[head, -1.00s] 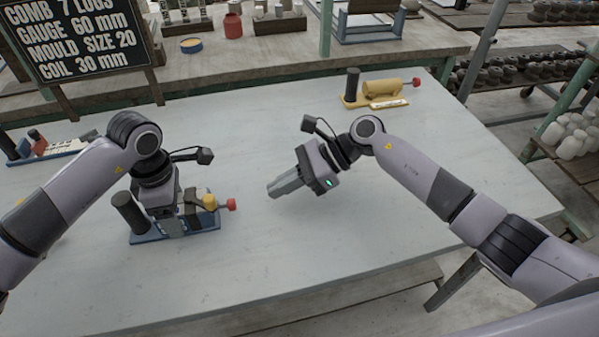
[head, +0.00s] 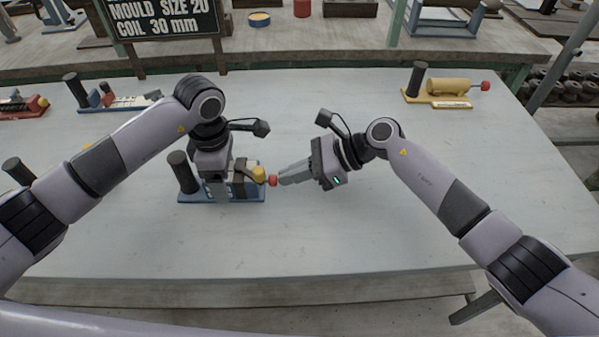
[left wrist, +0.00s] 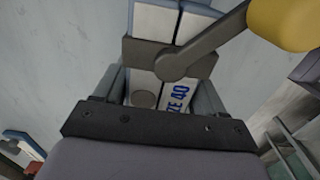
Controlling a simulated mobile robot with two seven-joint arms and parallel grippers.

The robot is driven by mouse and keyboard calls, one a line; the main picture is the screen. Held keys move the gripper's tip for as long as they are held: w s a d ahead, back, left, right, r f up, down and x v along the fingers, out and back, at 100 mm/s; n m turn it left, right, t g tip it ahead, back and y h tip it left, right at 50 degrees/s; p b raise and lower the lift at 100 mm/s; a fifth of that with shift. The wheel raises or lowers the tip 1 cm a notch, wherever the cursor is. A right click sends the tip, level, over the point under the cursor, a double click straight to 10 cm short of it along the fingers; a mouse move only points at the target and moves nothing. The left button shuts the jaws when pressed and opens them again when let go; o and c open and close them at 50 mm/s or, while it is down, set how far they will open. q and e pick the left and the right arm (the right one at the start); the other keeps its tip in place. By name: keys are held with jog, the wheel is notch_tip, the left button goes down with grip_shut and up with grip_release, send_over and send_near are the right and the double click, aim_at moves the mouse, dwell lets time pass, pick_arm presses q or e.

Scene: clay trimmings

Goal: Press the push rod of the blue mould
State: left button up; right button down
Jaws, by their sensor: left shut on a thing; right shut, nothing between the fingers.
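The blue mould (head: 190,198) lies on the table in front of me, with a black upright post at its left and a yellow part (head: 258,174) at its right end. The red knob (head: 272,181) of its push rod points right. My left gripper (head: 220,192) is over the mould from above and shut on it. The left wrist view shows its pale face with blue print (left wrist: 179,97), a dark lever and the yellow part (left wrist: 285,22). My right gripper (head: 281,180) is shut and empty, its fingertips right at the red knob. I cannot tell whether they touch.
A yellow mould (head: 437,102) stands at the back right. Another blue-based device (head: 125,103) and a red-based one (head: 18,108) stand at the back left. A black sign (head: 165,18) stands behind. The table front is clear.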

pick_arm(q)
jog(key=shift+d+r, duration=0.1)
jog(key=shift+d, duration=0.05)
pick_arm(e)
jog(key=shift+s+a, duration=0.15)
jog(key=shift+a, duration=0.65)
jog(key=d, duration=0.5)
jog(key=shift+w, duration=0.3)
jog(key=v, duration=0.9)
jog(key=shift+r, duration=0.25)
pick_arm(q)
jog(key=o, duration=1.6)
